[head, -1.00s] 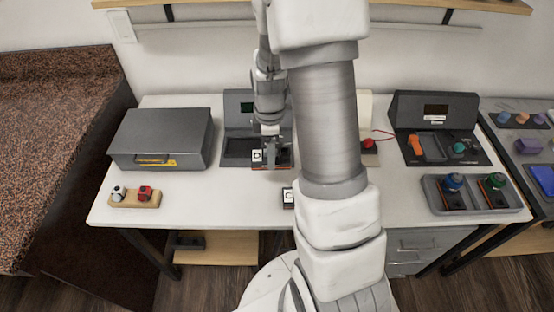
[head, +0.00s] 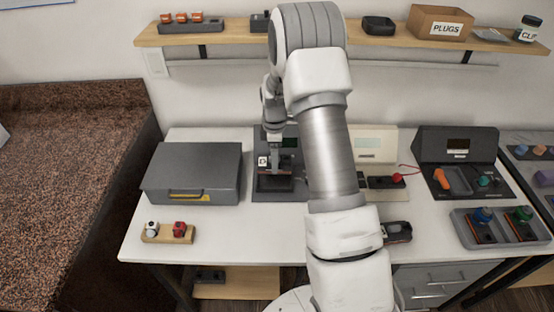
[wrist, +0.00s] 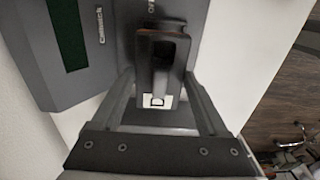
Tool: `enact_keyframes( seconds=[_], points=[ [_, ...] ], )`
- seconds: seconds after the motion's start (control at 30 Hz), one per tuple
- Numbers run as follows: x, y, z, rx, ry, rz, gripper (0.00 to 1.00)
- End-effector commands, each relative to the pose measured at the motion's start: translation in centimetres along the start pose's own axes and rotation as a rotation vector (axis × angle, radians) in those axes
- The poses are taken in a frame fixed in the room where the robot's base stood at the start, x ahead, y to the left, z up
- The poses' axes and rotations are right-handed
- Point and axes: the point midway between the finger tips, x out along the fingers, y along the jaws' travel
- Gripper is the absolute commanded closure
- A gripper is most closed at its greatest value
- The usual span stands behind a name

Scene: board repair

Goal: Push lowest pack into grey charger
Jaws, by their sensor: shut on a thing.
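My gripper (head: 276,164) is shut on a dark pack with a white label (head: 263,162). The held pack (wrist: 160,50) shows an orange edge between my fingers in the wrist view. The grey charger (head: 262,193) stands at the back middle of the white table, its dark green screen (head: 290,142) partly behind my arm. It also shows in the wrist view (wrist: 98,60). The pack is over the charger's front part; whether it touches the charger cannot be told. Another dark pack-like thing (head: 398,231) lies near the table's front, partly behind my arm.
A grey toolbox (head: 190,170) stands left of the charger. A wooden block (head: 160,236) with white and red pieces is in front of it. A cream device (head: 376,142), a dark station (head: 455,145) and a grey tray (head: 460,225) are to the right. Shelf above.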

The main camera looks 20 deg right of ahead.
Motion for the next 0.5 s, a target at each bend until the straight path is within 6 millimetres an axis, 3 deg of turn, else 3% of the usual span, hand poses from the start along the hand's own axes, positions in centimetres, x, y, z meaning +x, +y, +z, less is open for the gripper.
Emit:
enact_keyframes(
  seconds=[0.5],
  points=[
    [3.5,0.0,-0.1,-0.001,0.0,0.0,0.81]
  ],
)
